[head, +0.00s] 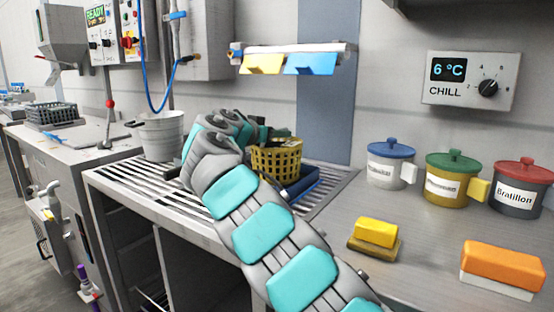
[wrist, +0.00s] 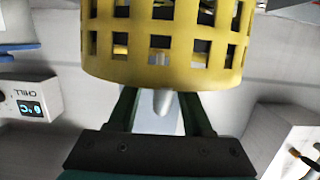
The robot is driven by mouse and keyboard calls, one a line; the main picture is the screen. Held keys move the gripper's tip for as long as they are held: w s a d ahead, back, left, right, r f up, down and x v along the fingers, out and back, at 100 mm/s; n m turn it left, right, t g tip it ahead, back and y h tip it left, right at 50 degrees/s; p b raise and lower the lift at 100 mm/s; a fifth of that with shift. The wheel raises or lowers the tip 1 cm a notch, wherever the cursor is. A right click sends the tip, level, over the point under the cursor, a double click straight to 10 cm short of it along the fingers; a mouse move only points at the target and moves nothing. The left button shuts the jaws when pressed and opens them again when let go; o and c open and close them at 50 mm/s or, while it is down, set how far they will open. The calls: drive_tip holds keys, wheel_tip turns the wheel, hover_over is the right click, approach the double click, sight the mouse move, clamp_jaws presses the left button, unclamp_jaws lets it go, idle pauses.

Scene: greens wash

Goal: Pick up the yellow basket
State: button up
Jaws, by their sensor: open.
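The yellow basket (head: 278,158) has square holes in its wall. It stands on the slatted drain rack beyond my arm, and my arm hides its left side. In the wrist view the basket (wrist: 165,62) fills the upper middle, close in front of my gripper (wrist: 161,100). The two dark fingers are apart, one to each side below the basket's edge. Their tips run up to the basket and are partly hidden by it. I see nothing held between them, and whether they touch the basket I cannot tell.
A blue tray (head: 302,184) lies beside the basket. A white bucket (head: 162,137) stands left on the rack (head: 125,183). Lidded pots, including a blue-lidded one (head: 391,166), a yellow sponge (head: 376,233) and an orange block (head: 503,262) occupy the right counter. A rail (head: 292,52) hangs above.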

drive_tip(key=shift+c, duration=0.2)
clamp_jaws()
idle(1.1)
